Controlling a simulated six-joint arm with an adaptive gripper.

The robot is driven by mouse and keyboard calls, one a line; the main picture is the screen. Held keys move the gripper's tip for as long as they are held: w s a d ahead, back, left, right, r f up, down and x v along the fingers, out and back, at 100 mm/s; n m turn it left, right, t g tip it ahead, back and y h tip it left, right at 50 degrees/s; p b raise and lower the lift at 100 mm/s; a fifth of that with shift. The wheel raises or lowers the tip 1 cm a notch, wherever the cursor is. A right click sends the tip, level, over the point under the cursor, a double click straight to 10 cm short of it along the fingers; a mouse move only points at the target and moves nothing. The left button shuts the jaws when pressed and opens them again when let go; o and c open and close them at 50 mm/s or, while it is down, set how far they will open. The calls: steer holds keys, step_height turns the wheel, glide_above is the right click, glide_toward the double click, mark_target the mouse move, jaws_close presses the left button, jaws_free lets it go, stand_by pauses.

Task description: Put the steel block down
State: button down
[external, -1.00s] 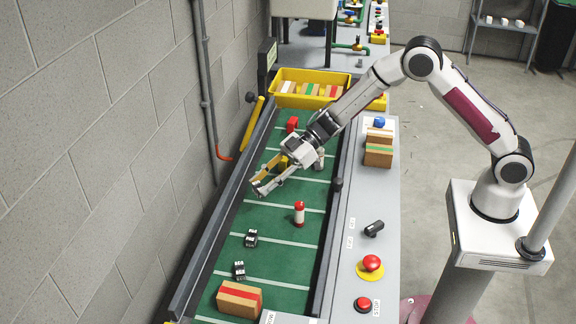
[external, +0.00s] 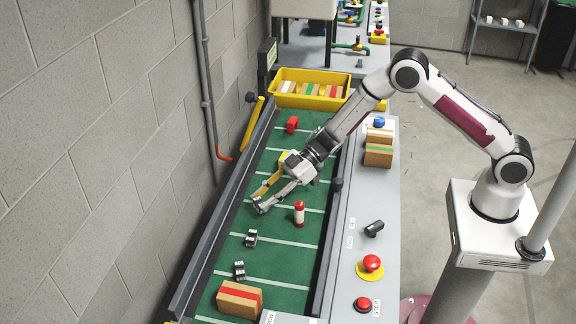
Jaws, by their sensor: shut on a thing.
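My gripper (external: 258,202) is over the left half of the green conveyor belt (external: 285,263), reaching down and to the left. Its fingers are shut on the steel block, which is small and grey and hard to tell from the fingertips in this view. I cannot tell whether the block touches the belt or hangs just above it. A red and white cylinder (external: 299,214) stands on the belt to the right of the fingertips, apart from them.
Two small black parts (external: 251,238) (external: 239,270) and a cardboard box with a red stripe (external: 239,298) lie nearer on the belt. A red part (external: 292,125) and a yellow bin (external: 309,101) are at the far end. Boxes (external: 378,155) and red buttons (external: 372,263) are on the right ledge.

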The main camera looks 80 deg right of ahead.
mark_target(266, 216)
steer(key=shift+f, duration=1.85)
steer(key=shift+f, duration=0.15)
steer(key=c, duration=1.5)
jaws_free()
steer(key=shift+s+d+r, duration=0.1)
steer(key=shift+d+r, duration=0.1)
steer(key=shift+r, duration=0.05)
steer(key=v, duration=1.1)
steer(key=shift+s+d+r, duration=0.1)
steer(key=shift+s+d, duration=0.05)
steer(key=shift+s, duration=0.05)
steer(key=shift+r, duration=0.1)
